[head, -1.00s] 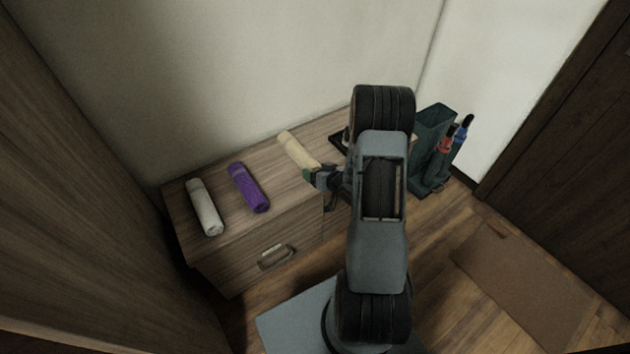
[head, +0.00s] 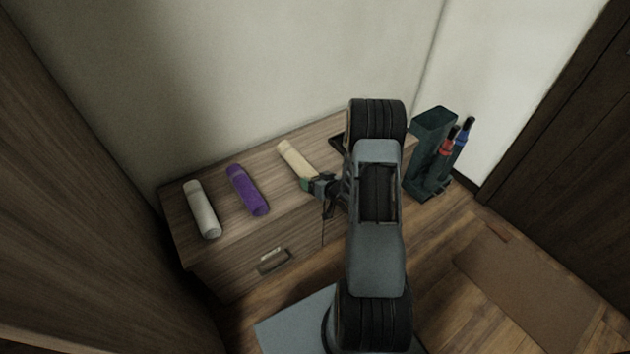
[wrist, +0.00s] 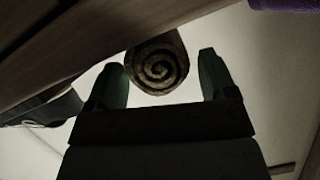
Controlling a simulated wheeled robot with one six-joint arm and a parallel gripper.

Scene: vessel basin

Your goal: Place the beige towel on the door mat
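The beige towel (head: 295,158) is rolled up and lies on the wooden cabinet top, to the right of the purple towel. My gripper (head: 310,184) is at the towel's near end. In the wrist view the towel's spiral end (wrist: 157,64) shows between the two green fingertips of my gripper (wrist: 168,76). The fingers are apart, with a gap visible on the right side and little on the left. The brown door mat (head: 525,285) lies on the floor at the lower right, in front of the dark door.
A purple rolled towel (head: 247,190) and a white rolled towel (head: 202,209) lie on the cabinet top (head: 222,182). A dark green umbrella stand (head: 430,150) with red and blue umbrellas stands right of the cabinet. A dark tray at the back is partly hidden by my arm.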

